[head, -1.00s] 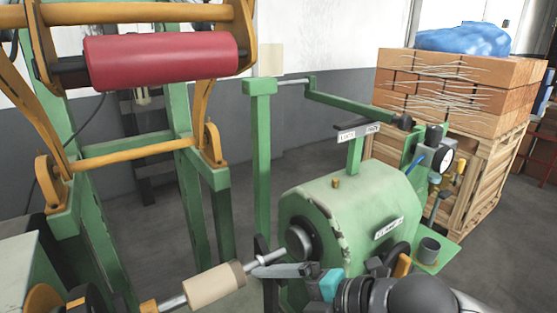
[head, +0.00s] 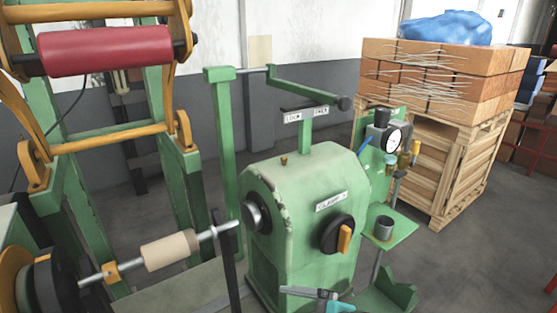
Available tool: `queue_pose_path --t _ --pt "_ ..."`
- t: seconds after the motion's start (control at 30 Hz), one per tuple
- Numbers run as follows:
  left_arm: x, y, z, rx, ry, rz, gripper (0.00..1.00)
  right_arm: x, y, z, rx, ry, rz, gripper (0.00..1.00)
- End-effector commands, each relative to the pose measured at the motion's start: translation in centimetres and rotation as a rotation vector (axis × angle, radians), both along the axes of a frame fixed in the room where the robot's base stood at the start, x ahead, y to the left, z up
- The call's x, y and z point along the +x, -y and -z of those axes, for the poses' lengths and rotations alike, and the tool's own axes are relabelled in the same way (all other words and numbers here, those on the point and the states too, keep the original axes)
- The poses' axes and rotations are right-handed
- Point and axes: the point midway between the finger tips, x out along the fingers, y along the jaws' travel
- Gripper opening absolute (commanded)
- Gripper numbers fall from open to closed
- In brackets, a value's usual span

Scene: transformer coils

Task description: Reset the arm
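My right gripper (head: 308,293) shows only in part at the bottom edge of the head view. One grey finger and a bit of teal are visible below the green clamp machine (head: 292,215). The rest of the hand and arm is out of frame, and I cannot tell if it is open or shut. Nothing is seen held in it. My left gripper is not in view. The clamp machine has a black knob with an orange handle (head: 344,238) on its front, apart from my gripper. A green jointed bar (head: 300,88) with a black end reaches over the machine.
A beige cylinder (head: 170,250) on a metal shaft is at the lower left. A red roller (head: 105,51) hangs in an orange frame above. A green shelf with a grey cup (head: 383,228) and a gauge (head: 393,140) stand right of the machine. Behind is a crate (head: 440,165) with bricks.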

Motion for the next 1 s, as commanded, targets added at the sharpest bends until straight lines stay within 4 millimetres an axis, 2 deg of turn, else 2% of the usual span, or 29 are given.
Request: queue_pose_path --t 0.1,0.27,0.4,0.63,0.7,0.87,1.0 --pt "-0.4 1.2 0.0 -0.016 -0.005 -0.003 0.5 -1.4 2.4 2.7 0.057 -0.18 0.249 1.0" --pt "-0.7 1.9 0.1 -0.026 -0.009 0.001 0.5 -4.3 6.8 6.5 0.097 -0.402 0.599 1.0" --pt "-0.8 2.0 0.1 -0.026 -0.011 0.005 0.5 -7.6 10.3 9.2 0.104 -0.555 0.867 1.0" --pt "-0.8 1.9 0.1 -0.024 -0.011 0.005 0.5 -14.0 15.1 12.5 0.079 -0.743 1.255 1.0" --pt "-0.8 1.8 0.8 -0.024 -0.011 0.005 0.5 -13.0 14.8 14.8 0.073 -0.739 1.234 1.0" --pt "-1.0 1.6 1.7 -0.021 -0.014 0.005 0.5 -12.4 14.6 19.6 0.061 -0.751 1.229 1.0" --pt "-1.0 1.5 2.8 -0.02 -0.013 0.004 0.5 -12.3 14.5 24.8 0.047 -0.768 1.226 1.0"
